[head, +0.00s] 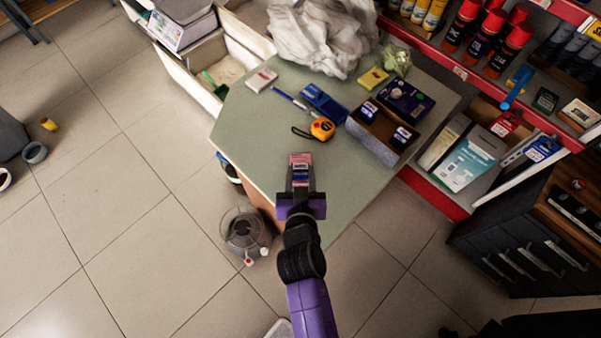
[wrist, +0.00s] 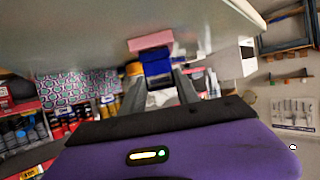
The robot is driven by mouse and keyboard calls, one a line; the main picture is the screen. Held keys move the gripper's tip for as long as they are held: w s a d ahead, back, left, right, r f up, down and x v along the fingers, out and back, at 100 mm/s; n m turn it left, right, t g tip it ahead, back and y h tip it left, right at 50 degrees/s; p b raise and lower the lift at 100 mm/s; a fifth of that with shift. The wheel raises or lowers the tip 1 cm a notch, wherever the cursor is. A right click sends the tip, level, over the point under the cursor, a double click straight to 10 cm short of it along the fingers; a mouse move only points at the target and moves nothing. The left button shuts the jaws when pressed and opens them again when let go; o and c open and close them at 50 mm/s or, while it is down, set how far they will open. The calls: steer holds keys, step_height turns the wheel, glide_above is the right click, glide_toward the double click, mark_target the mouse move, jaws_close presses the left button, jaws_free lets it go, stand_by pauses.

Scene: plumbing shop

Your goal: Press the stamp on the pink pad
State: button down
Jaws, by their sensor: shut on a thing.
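My gripper (head: 301,184) is over the near edge of the green table, with its fingers shut on a small blue stamp (head: 300,176). The stamp also shows between the fingertips in the wrist view (wrist: 156,65). The pink pad (head: 300,158) lies at the near end of the tabletop, just beyond the stamp in the head view. In the wrist view the pink pad (wrist: 150,40) shows right against the stamp's end. I cannot tell whether the stamp touches it or is slightly apart. The stamp's lower face is hidden.
The green table (head: 255,130) also holds an orange tape measure (head: 321,128), a blue pad (head: 324,103), a yellow pad (head: 373,78), a red-and-white box (head: 262,80) and a holder (head: 372,145) with blue-topped stamps to the right. The tabletop left of the pink pad is clear.

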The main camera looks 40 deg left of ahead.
step_height(320, 180, up, 6)
steer(key=p, duration=0.4)
stand_by(0.3)
steer(key=shift+d+f, duration=0.1)
steer(key=shift+d, duration=0.05)
